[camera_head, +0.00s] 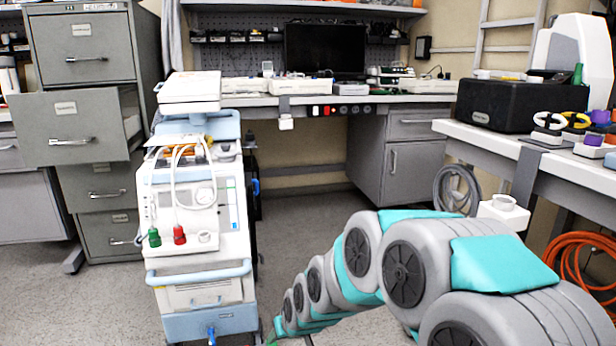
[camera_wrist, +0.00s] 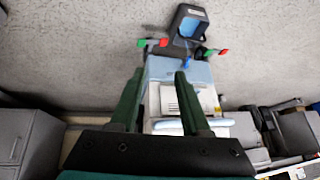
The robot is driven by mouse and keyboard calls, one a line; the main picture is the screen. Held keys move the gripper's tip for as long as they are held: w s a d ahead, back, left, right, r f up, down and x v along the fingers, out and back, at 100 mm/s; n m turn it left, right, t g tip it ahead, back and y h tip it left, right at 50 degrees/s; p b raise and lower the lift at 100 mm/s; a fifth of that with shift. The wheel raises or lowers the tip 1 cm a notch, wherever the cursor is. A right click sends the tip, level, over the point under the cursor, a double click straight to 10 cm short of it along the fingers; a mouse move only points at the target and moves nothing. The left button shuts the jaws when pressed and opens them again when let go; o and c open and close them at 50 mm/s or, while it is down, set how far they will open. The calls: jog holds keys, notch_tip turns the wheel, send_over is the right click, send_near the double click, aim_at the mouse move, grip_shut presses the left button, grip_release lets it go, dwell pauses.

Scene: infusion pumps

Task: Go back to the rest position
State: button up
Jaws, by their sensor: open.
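My gripper (camera_wrist: 160,72) shows in the wrist view with its two dark green fingers apart and nothing between them. Beyond the fingers is the white and light blue medical cart (camera_wrist: 196,98). I cannot tell how far the fingertips are from it. In the head view my arm runs from the lower right corner toward the bottom middle, low and to the right of the cart (camera_head: 200,270). The gripper itself cannot be made out there. The cart stands upright on the floor and carries cables, a green connector (camera_head: 154,237) and a red connector (camera_head: 179,234).
A grey filing cabinet (camera_head: 85,50) with one drawer pulled out stands at left. A workbench (camera_head: 345,99) is at the back. A side bench (camera_head: 480,133) with a black box (camera_head: 515,105) is at right. Orange hose (camera_head: 585,262) hangs below it. Open floor (camera_head: 315,225) lies between.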

jog(key=s+d+r+m+g+h+p, duration=0.1)
jog(key=s+d+r+g, duration=0.1)
jog(key=s+d+r, duration=0.2)
jog(key=s+d+r+m+g+h+p, duration=0.1)
jog(key=s+d+r, duration=0.3)
jog(key=s+d, duration=0.6)
jog(key=s+d+r+m+g+h+p, duration=0.1)
jog(key=s+d+r+g, duration=0.3)
jog(key=s, duration=1.7)
jog(key=d+m+p, duration=0.1)
jog(key=d, duration=0.1)
jog(key=shift+d+r, duration=0.4)
